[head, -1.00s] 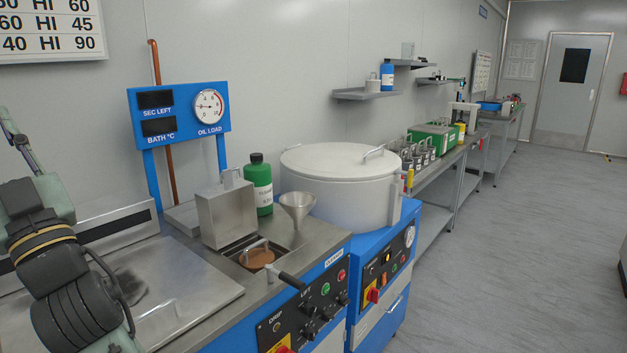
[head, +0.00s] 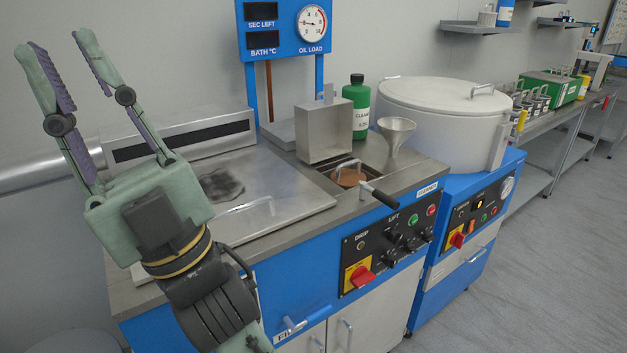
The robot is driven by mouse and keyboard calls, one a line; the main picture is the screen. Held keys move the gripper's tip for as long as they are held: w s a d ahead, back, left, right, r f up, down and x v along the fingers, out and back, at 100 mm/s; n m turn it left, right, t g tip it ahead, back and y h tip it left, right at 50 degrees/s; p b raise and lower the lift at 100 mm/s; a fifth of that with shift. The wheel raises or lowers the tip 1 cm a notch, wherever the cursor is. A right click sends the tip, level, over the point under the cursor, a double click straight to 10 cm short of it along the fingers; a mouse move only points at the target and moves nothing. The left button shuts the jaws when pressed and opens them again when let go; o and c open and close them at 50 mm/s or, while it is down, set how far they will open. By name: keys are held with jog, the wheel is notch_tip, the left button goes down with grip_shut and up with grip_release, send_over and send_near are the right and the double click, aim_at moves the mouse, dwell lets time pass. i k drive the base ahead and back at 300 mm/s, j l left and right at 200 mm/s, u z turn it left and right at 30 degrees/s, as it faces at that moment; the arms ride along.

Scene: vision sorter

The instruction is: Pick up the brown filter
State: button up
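The brown filter (head: 349,178) is a small brown disc with a metal handle over it. It sits in the rectangular opening of the steel bench top, in front of a metal box (head: 323,132). Its lower part is hidden in the opening. My gripper (head: 52,52) is at the left of the head view, raised with its fingers pointing up. The fingers are spread wide and nothing is between them. It is well to the left of the filter and apart from it.
A black-gripped lever (head: 378,196) juts out beside the opening. A steel funnel (head: 396,136) and a green bottle (head: 357,106) stand close behind it. A flat steel lid (head: 250,190) lies to the left. A large white pot (head: 440,120) stands to the right. Open floor lies at the right.

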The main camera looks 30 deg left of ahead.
aim_at(347, 178)
jog(key=k+j+u, duration=0.35)
jog(key=j, duration=0.2)
jog(key=j+u, duration=0.2)
jog(key=k+j+u, duration=0.15)
jog(key=j, duration=0.3)
